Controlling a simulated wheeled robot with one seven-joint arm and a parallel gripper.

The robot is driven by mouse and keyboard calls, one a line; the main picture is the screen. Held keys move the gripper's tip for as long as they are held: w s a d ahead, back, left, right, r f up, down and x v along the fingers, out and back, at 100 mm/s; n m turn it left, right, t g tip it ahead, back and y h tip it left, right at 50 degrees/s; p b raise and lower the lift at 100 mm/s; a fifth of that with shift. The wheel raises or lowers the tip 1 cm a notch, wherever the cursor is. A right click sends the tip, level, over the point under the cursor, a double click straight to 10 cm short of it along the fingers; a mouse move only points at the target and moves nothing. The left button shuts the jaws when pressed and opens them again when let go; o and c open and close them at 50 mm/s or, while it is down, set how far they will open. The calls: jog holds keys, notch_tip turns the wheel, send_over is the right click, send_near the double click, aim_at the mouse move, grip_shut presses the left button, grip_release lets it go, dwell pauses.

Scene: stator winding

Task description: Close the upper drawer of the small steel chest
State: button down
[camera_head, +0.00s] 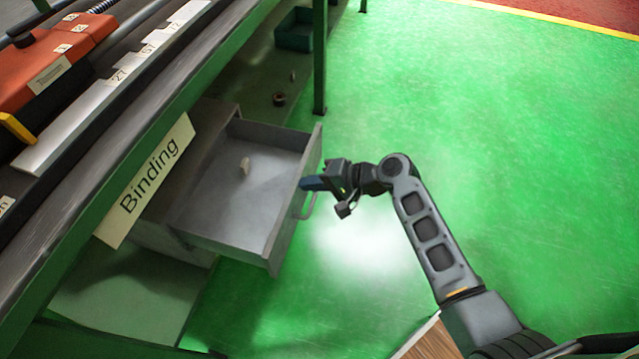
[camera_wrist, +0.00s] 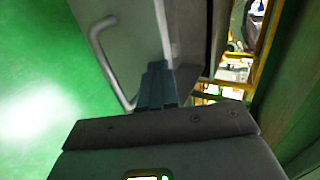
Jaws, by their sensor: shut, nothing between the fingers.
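The small steel chest (camera_head: 222,112) stands under the bench on the left, with its upper drawer (camera_head: 235,205) pulled well out. In the wrist view the fingers (camera_wrist: 157,75) reach to the drawer front (camera_wrist: 135,30), beside the curved handle (camera_wrist: 103,60). I cannot tell whether the fingertips press on the panel.
The bench (camera_head: 150,110) with a "Binding" label (camera_head: 146,178) overhangs the chest. A green bench leg (camera_head: 320,60) stands behind the drawer. A dark bin (camera_head: 295,30) and a small round part (camera_head: 279,99) are on the lower shelf. The green floor (camera_head: 480,120) to the right is clear.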

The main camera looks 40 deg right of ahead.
dwell(0.3)
jog(key=w+a+b, duration=0.2)
jog(key=w+a, duration=0.5)
jog(key=w, duration=0.2)
jog(key=w+a+b, duration=0.2)
jog(key=w+a, duration=0.5)
jog(key=w, duration=0.3)
jog(key=shift+w+a+r+b, duration=0.15)
jog(key=shift+w+b, duration=0.1)
jog(key=shift+b, duration=0.05)
jog(key=shift+r, duration=0.1)
